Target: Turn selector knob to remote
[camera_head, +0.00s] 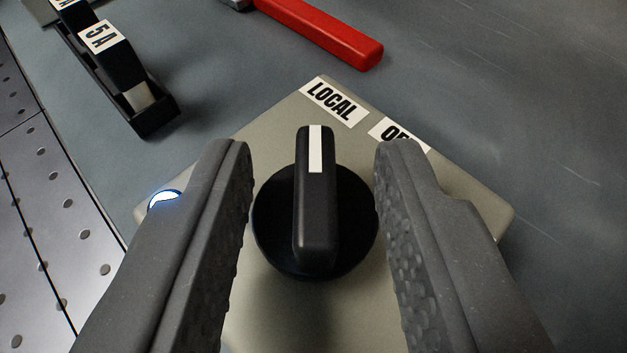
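The black selector knob (316,215) sits on a beige plate (260,130) in the middle of the view. Its raised bar carries a white pointer stripe at the far end, which points up the picture toward the LOCAL label (334,101). A second label (399,131), starting with "O", is partly hidden by the right finger. No label reading REMOTE shows. My gripper (314,165) is open, with one finger on each side of the knob. Gaps show between both fingers and the knob's bar, so it holds nothing.
A blue-white lit lamp (164,200) shows beside the left finger. A black holder (150,118) with parts labelled "5A" stands at upper left. A red-handled tool (325,35) lies beyond the plate. A perforated metal surface (40,220) runs along the left. The grey surface at right is clear.

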